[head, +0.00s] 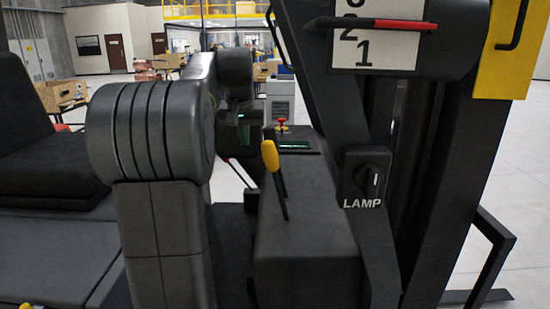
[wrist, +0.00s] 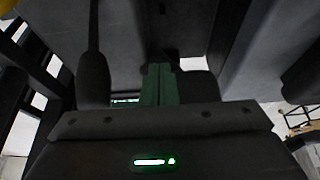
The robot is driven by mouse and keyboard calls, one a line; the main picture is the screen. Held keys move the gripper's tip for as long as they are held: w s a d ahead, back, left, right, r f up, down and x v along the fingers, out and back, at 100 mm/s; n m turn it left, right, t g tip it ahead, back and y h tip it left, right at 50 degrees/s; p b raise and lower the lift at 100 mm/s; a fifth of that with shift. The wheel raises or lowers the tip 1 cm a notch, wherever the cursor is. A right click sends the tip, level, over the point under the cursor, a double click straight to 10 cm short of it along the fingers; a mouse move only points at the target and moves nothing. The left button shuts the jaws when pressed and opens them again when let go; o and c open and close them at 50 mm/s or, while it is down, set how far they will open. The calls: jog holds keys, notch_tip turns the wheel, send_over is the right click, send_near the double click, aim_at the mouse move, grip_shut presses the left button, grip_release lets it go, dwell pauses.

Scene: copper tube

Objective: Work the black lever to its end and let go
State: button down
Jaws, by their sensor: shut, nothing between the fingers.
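The black lever (head: 269,132) stands on the dark console, its knob just behind and above the yellow-knobbed lever (head: 270,156) in the head view. In the wrist view, the black lever (wrist: 93,80) shows as a dark rounded grip with a thin shaft, left of my fingers and apart from them. My gripper (wrist: 159,72) is shut and empty, its two greenish fingers together. In the head view, my gripper's body with a green light is left of the levers; its fingertips are hard to make out there.
A red-knobbed control (head: 281,122) and a small green-lit panel (head: 295,144) are on the console behind the levers. A LAMP switch (head: 367,182) is on the dark post at right. A seat (head: 50,140) is at left. A numbered plate (head: 378,40) hangs above.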

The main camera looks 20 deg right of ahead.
jog(key=shift+w+a, duration=0.1)
jog(key=shift+a, duration=0.2)
notch_tip(320, 180, up, 8)
jog(key=p, duration=0.1)
dwell(0.9)
jog(key=shift+f, duration=0.1)
notch_tip(320, 180, down, 8)
jog(key=b, duration=0.1)
dwell(0.6)
